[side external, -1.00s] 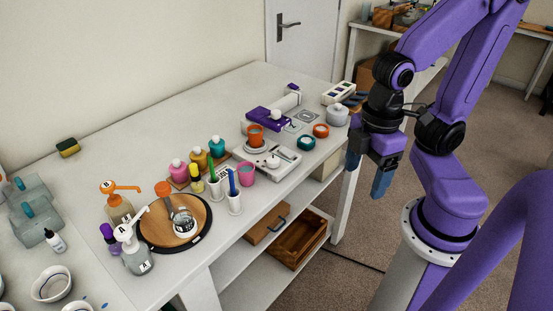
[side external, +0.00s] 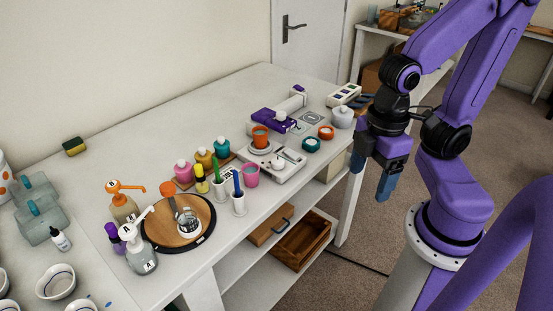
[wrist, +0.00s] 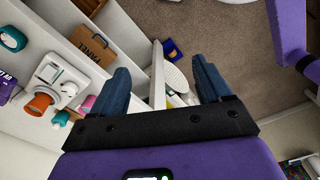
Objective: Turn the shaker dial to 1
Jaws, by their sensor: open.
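A white box-shaped device (side external: 290,168), which looks like the shaker, sits near the front edge of the table. An orange cup (side external: 260,138) stands on its round plate. A small white knob (side external: 277,163), possibly the dial, is on its top; its setting is too small to read. The device also shows at the left of the wrist view (wrist: 52,76). My gripper (side external: 371,172) is open and empty, pointing down to the right of the table, apart from the device. Its spread fingers show in the wrist view (wrist: 160,80).
A purple device (side external: 272,120) is behind the shaker. Teal (side external: 311,145) and orange (side external: 326,132) rings lie to its right. A pink cup (side external: 252,175), pen holders and bottles crowd its left. A round wooden board (side external: 165,232) is farther left.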

